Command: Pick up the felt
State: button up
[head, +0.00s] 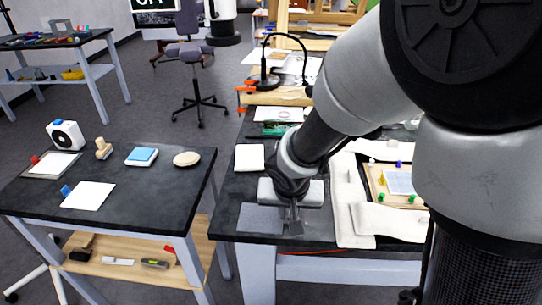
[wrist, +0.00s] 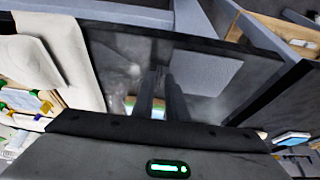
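A flat dark-grey square sheet, which looks like the felt (head: 258,218), lies on the black tabletop near its front left corner. In the wrist view the grey felt (wrist: 208,72) lies just right of my fingers, its near edge partly hidden by the right finger. My gripper (head: 292,226) points down at the felt's right edge, low over the table. In the wrist view my gripper (wrist: 160,76) shows two fingers with a narrow gap between them and nothing seen held there. Whether the fingertips touch the felt or table is not clear.
Pale padded strips (head: 352,205) and a wooden board with coloured pins (head: 398,184) lie to the right of my gripper. A white sheet (head: 249,157) lies behind the felt. A second black table (head: 135,185) stands left, across a gap.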

jog(key=shift+w+f, duration=0.2)
jog(key=shift+f, duration=0.25)
grip_shut()
jog(key=shift+r, duration=0.1)
